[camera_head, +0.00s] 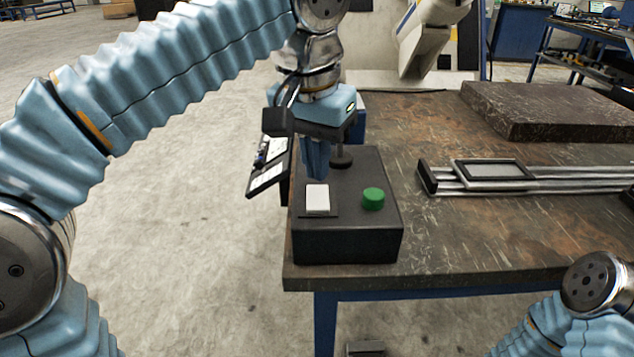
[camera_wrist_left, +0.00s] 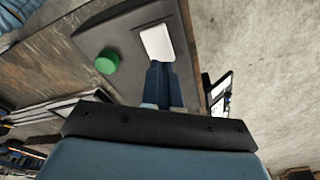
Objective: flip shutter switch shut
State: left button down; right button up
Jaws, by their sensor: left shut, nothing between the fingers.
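A black control box (camera_head: 346,243) stands at the left front corner of the table. On its top are a white rocker switch (camera_head: 317,199) and, to the right of it, a green button (camera_head: 373,199). A dark round knob or post stands behind them, partly hidden by my gripper. My left gripper (camera_head: 317,174) points down just behind the white switch, its fingers shut and empty. In the left wrist view the shut fingertips (camera_wrist_left: 159,68) are at the edge of the white switch (camera_wrist_left: 158,43); I cannot tell whether they touch it. The green button (camera_wrist_left: 107,62) shows there too.
A metal rail frame (camera_head: 530,178) lies on the table to the right of the box. A dark slab (camera_head: 550,112) lies at the back right. A clipboard-like panel (camera_head: 268,165) hangs at the table's left edge. Part of my right arm shows at lower right; its gripper is out of view.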

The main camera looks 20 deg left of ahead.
aim_at(317, 192)
pick_arm(q)
jog(key=shift+r, duration=2.35)
